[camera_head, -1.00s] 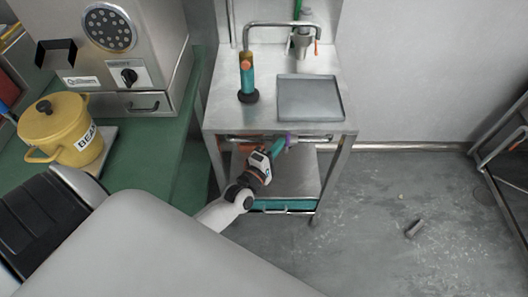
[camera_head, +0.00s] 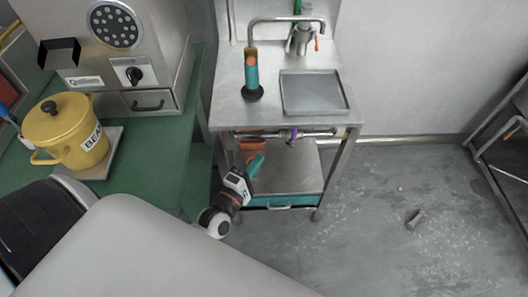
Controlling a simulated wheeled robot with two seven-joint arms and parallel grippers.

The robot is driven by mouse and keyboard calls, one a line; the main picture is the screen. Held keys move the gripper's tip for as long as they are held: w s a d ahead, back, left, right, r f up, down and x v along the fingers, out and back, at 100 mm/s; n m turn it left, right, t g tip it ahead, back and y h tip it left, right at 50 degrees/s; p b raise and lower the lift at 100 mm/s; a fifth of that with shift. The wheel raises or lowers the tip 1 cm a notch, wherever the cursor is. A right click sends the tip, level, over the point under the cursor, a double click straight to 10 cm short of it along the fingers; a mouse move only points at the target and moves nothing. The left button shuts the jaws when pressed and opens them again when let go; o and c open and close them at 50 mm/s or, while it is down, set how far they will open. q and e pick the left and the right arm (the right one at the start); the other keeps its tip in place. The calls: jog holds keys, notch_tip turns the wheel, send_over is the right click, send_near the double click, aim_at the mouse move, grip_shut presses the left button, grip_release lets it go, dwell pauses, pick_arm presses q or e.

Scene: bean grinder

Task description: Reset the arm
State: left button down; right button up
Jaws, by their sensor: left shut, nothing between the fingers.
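My left gripper (camera_head: 255,167) has teal fingers and shows in front of the metal cart (camera_head: 345,140), below its top surface and above its lower shelf. Its fingers are together with nothing between them. The white and dark wrist behind it comes up from the lower left. The large pale link of my arm covers the lower left of the view. My right gripper does not show.
A teal-handled tool (camera_head: 251,75) stands upright on the cart, beside a grey tray (camera_head: 313,93) and under a bent metal pipe (camera_head: 288,20). A yellow bean pot (camera_head: 68,128) and a steel grinder (camera_head: 140,65) stand on the green counter (camera_head: 150,160). The floor at right is mostly clear.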

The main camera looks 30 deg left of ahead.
pick_arm(q)
jog(key=shift+s, duration=1)
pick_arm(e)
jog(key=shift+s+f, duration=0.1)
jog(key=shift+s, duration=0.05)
pick_arm(q)
jog(key=s+d+f+m+g+p, duration=0.1)
jog(key=s+f+m+g, duration=0.45)
jog(key=f, duration=0.85)
jog(key=s+f+m+g, duration=0.4)
jog(key=s+f+m, duration=0.2)
jog(key=f, duration=0.8)
jog(key=s+f+m+g, duration=0.4)
jog(key=s+f, duration=0.2)
jog(key=s, duration=0.5)
jog(key=s+f+m+g+p, duration=0.1)
jog(key=s+f+m+g, duration=0.3)
jog(key=s, duration=0.7)
notch_tip(320, 180, down, 2)
jog(key=shift+m+y, duration=0.3)
jog(key=shift+m, duration=0.45)
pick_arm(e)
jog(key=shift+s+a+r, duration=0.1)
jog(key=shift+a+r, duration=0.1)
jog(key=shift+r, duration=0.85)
pick_arm(q)
jog(key=shift+a, duration=0.1)
